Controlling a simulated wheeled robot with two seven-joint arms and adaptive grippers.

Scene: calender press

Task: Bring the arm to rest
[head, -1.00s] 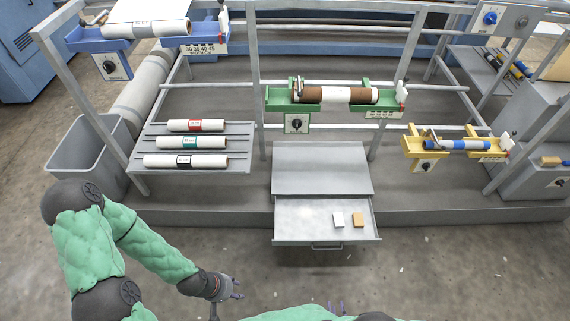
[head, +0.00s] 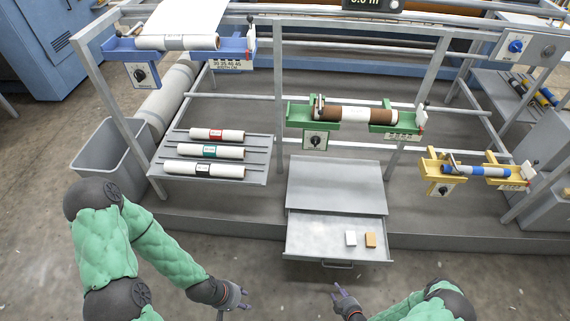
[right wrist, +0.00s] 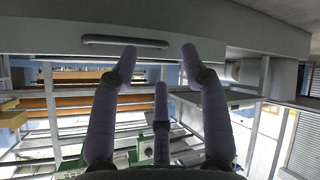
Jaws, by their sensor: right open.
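My left gripper (head: 240,296) is at the bottom of the head view, in front of the press and left of the open drawer. Its fingers are small and partly seen, so its opening is unclear. My right gripper (head: 340,291) is just in front of the drawer, with its arm coming in from the lower right. In the right wrist view its fingers (right wrist: 158,75) are spread wide with nothing between them. The drawer handle (right wrist: 125,42) shows beyond the fingertips there, apart from them as far as I can tell.
A rack (head: 255,172) with three white rolls stands left. Green (head: 300,116), blue (head: 125,50) and yellow (head: 432,170) roll holders sit on the frame. A grey bin (head: 100,160) stands far left.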

